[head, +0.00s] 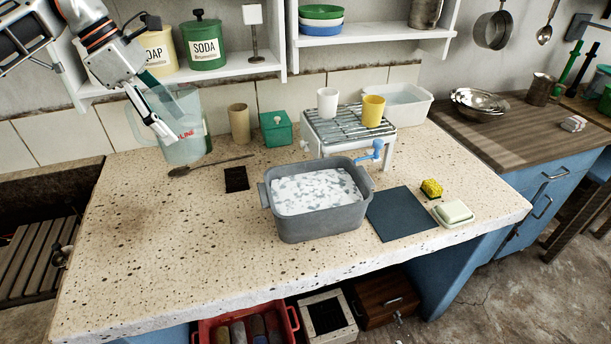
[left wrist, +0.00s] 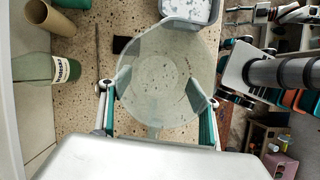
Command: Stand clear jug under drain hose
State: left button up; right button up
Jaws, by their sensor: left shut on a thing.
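The clear jug (head: 183,139) is at the back left of the speckled stone top in the head view, upright or nearly so. My left gripper (head: 165,133) is shut on it near its upper part. In the left wrist view the jug (left wrist: 165,65) sits between the two fingers (left wrist: 158,105), seen from above, and looks empty. I cannot tell whether its base touches the stone. A blue bent spout (head: 371,151) sticks out from the white draining rack (head: 350,125); I cannot make out a separate drain hose.
A green bottle (left wrist: 55,68) stands close beside the jug. A grey tub (head: 320,222) of suds is at centre, a dark square (head: 236,179) left of it, and a blue mat (head: 402,214) right of it. A spoon (head: 210,165) lies in front of the jug. The front left is clear.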

pick_arm(q)
jog(key=shift+w+r+n, duration=0.5)
jog(key=shift+w+n, duration=0.05)
jog(key=shift+n, duration=0.15)
jog(key=shift+f+b, duration=1.25)
jog(key=shift+f, duration=8.75)
jog(key=shift+f, duration=0.1)
jog(key=o, duration=1.1)
jog(key=shift+f, duration=0.1)
jog(key=shift+o, duration=0.2)
